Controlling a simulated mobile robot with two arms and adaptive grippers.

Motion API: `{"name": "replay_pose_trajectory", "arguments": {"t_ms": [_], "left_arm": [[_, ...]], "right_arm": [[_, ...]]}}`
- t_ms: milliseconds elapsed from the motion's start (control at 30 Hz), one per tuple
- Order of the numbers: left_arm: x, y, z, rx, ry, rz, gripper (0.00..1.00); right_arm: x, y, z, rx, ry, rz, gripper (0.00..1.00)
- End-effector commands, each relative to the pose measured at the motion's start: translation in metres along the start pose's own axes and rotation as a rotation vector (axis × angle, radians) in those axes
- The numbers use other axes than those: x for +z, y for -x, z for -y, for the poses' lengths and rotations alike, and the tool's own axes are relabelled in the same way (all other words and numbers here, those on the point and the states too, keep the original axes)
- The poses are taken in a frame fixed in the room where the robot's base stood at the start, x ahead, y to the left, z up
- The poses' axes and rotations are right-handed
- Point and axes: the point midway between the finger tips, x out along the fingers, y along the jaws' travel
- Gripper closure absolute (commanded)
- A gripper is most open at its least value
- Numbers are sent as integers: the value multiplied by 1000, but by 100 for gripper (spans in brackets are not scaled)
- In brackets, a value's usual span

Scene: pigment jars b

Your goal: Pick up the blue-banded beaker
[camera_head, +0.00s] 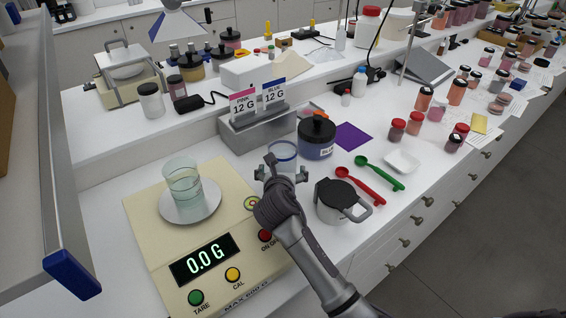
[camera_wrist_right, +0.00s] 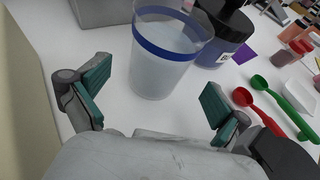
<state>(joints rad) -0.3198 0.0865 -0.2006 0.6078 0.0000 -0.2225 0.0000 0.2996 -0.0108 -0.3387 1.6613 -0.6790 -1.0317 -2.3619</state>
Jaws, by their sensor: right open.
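The blue-banded beaker (camera_head: 283,152) is a clear cup with a blue ring near its rim. It stands upright on the white bench, in front of the grey sign holder. In the right wrist view the beaker (camera_wrist_right: 163,58) stands just ahead of the fingers, its base near the gap between them. My right gripper (camera_head: 283,174) is open and empty on the near side of the beaker. Its two teal-padded fingers (camera_wrist_right: 155,97) are spread wide, one toward each side of the beaker. My left gripper is not in view.
A dark blue-labelled jar (camera_head: 317,138) stands close right of the beaker. A lidded metal pot (camera_head: 341,201), a red spoon (camera_head: 361,186) and a green spoon (camera_head: 381,173) lie to the right. A scale (camera_head: 147,230) bearing another glass beaker (camera_head: 183,185) is left.

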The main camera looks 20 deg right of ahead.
Motion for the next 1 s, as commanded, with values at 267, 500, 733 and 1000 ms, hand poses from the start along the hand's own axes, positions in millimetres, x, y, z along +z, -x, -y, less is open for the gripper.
{"name": "replay_pose_trajectory", "arguments": {"t_ms": [267, 500, 733, 1000], "left_arm": [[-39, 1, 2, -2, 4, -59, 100], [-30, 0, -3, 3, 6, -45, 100], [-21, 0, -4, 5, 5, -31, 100], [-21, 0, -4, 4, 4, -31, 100]], "right_arm": [[1, -30, 0, 0, -1, -1, 0], [0, -60, 0, 0, 0, -1, 0], [1, -62, 0, 1, -1, 0, 0], [0, -61, 0, 1, -1, 0, 40]]}}
